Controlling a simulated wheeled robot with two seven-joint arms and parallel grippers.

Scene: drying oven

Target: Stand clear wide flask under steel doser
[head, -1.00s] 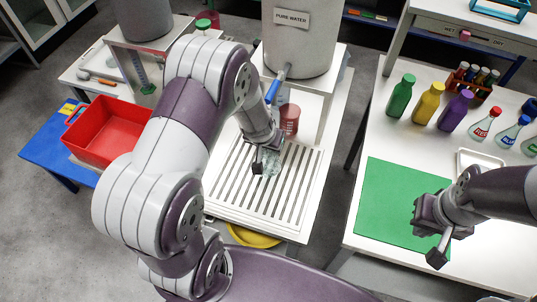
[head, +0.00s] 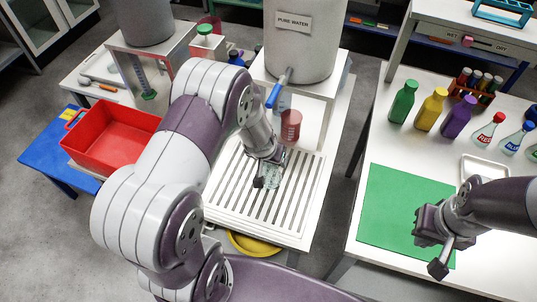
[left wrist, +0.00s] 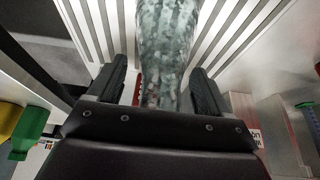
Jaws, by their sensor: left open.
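The clear flask (head: 275,166) stands over the white slatted tray, partly hidden by my left gripper (head: 266,172). In the left wrist view the clear speckled flask (left wrist: 167,50) lies between the two dark fingers of my left gripper (left wrist: 166,90), which are open with a gap on each side. A grey steel tank (head: 298,55) labelled PURE WATER, with a blue-handled tap (head: 277,92), stands behind the tray. My right gripper (head: 437,240) hangs over the green mat; its finger gap is unclear.
The slatted tray (head: 235,212) has free room around the flask. A red container (head: 291,125) stands behind the flask. A red bin (head: 110,142) is at the left. Green (head: 403,102), yellow (head: 431,109) and purple (head: 458,117) bottles stand on the right table, beyond the green mat (head: 392,215).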

